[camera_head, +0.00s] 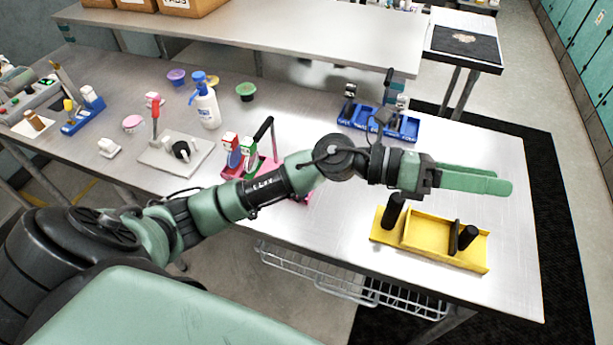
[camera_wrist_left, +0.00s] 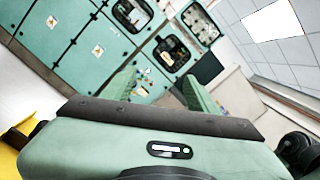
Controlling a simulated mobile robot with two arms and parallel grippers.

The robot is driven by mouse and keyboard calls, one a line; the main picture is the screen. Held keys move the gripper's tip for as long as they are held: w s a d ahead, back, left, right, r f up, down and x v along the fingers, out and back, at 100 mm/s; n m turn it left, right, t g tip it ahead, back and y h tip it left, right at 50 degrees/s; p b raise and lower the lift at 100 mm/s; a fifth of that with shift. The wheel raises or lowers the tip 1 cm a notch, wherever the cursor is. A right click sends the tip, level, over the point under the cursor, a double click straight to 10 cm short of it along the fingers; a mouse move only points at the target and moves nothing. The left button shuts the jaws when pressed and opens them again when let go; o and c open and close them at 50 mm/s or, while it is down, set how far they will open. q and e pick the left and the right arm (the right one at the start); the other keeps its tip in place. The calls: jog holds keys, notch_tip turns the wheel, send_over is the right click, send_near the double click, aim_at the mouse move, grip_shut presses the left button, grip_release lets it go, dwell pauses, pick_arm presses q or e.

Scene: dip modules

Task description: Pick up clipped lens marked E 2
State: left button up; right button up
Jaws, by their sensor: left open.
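I cannot pick out a clipped lens marked E 2; no such marking is readable in either view. Small parts with clips stand in the blue tray (camera_head: 403,129) at the back right and in the pink holder (camera_head: 270,174), partly behind my left arm. My left gripper (camera_head: 497,181) reaches over the right part of the table, its green fingers pointing right, above and behind the yellow tray (camera_head: 432,238). It is open and empty. In the left wrist view, the two fingers stand apart with nothing between them. My right gripper is not in view.
Two black cylinders (camera_head: 467,237) stand in the yellow tray. A spray bottle (camera_head: 206,107), a grey plate with a red-handled lever (camera_head: 175,154), small tubs (camera_head: 246,91) and a left blue holder (camera_head: 83,114) occupy the left half. The table's right end is clear.

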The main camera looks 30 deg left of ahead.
pick_arm(q)
jog(key=w+a+f+m+g+y, duration=0.1)
jog(key=a+f+m+g+y, duration=0.4)
jog(key=a+f+m+y, duration=0.55)
jog(key=a+n+y, duration=0.1)
jog(key=a+y, duration=0.2)
jog(key=a, duration=0.5)
jog(key=w+a+f+y, duration=0.1)
jog(key=a+y, duration=0.2)
jog(key=a, duration=0.5)
jog(key=w+a+n+y, duration=0.1)
jog(key=a+y, duration=0.2)
jog(key=a, duration=0.5)
jog(key=shift+w+f+n+g+y, duration=0.2)
jog(key=shift+w+n+g+y, duration=0.05)
jog(key=shift+n+g, duration=0.15)
notch_tip(320, 180, down, 7)
jog(key=p, duration=0.4)
jog(key=shift+a, duration=0.15)
jog(key=shift+w+f, duration=0.1)
jog(key=shift+f, duration=0.15)
grip_shut()
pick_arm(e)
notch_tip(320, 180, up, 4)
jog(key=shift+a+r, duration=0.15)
